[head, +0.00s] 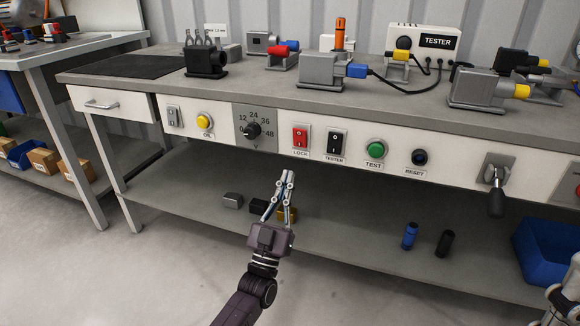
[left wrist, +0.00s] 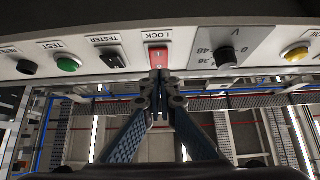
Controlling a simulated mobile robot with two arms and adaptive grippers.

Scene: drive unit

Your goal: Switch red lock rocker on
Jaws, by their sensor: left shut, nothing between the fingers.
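The red lock rocker (head: 300,137) sits in a pale plate on the front panel of the workbench, above its LOCK label. It also shows in the left wrist view (left wrist: 158,57), where the picture is upside down. My left gripper (head: 286,175) is shut and empty, with its fingers pointing up, below the LOCK label in the head view. In the left wrist view the closed fingertips (left wrist: 160,75) appear right at the rocker's edge; I cannot tell whether they touch it.
The black tester rocker (head: 335,142) is just right of the red one, then the green test button (head: 375,149) and reset button (head: 419,157). The voltage knob (head: 252,130) is to the left. A lower shelf (head: 340,235) holds small parts beneath the panel.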

